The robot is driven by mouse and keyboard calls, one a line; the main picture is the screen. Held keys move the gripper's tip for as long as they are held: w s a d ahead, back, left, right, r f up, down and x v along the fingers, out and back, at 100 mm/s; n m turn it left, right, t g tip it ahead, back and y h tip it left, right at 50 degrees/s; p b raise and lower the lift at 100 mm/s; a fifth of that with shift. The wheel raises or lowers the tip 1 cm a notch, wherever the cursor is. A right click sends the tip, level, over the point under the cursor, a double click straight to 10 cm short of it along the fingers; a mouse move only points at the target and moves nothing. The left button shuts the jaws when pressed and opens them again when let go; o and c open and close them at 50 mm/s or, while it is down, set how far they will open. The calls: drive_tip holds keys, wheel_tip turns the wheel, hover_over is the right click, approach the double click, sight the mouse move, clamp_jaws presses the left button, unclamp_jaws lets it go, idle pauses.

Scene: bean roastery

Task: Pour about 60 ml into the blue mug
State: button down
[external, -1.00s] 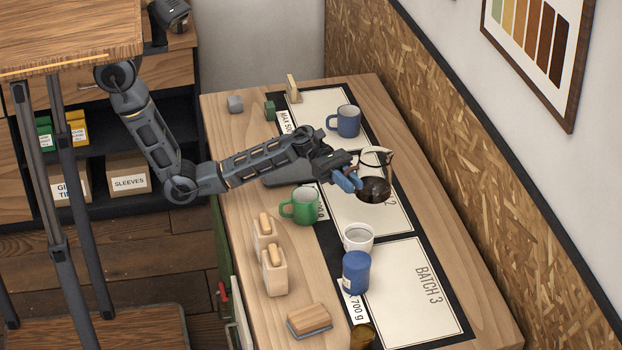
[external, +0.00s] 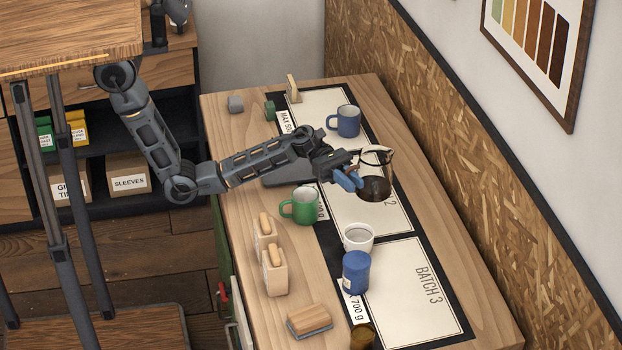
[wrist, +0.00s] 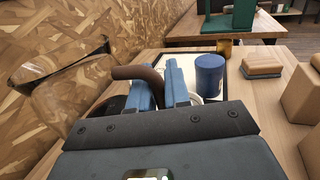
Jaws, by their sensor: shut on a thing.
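The blue mug (external: 346,121) stands upright on the far mat on the counter, its handle to the left. My gripper (external: 350,180) is shut on the handle of a glass carafe (external: 379,187) with dark liquid in its lower part. The carafe is above the middle mat, nearer the camera than the blue mug and apart from it. In the wrist view the blue fingers close around the brown handle (wrist: 141,76), and the clear carafe (wrist: 65,90) fills the left side. The blue mug is not visible there.
A green mug (external: 302,205), a white mug (external: 358,237) and a blue canister (external: 355,272) stand nearer the camera. Two wooden blocks (external: 274,272) and a brush-like block (external: 309,321) lie along the left edge. The particle-board wall (external: 440,150) bounds the right.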

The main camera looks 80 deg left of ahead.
drive_tip(key=w+a+f+n+t+y, duration=0.2)
drive_tip(key=a+f+n+t+y, duration=0.1)
drive_tip(key=a, duration=0.5)
drive_tip(key=w+a+f+n+t+y, duration=0.3)
drive_tip(key=a, duration=0.5)
drive_tip(key=w+a+f+n+t+y, duration=0.2)
drive_tip(key=a+f+t+y, duration=0.1)
drive_tip(key=a, duration=0.5)
drive_tip(key=shift+w+a+n+t, duration=0.3)
drive_tip(key=shift+a+n+t, duration=0.1)
drive_tip(key=shift+t, duration=0.1)
drive_tip(key=w+a+r+n+t+y+p, duration=0.1)
drive_tip(key=a+r+n+t, duration=0.3)
drive_tip(key=a+r+n, duration=0.5)
drive_tip(key=shift+a+r+n+t+y+p, duration=0.4)
drive_tip(key=shift+r+n+y, duration=0.55)
drive_tip(key=shift+n, duration=2.45)
drive_tip(key=shift+w+r+n, duration=0.15)
drive_tip(key=shift+r+n, duration=0.05)
drive_tip(key=shift+n, duration=0.1)
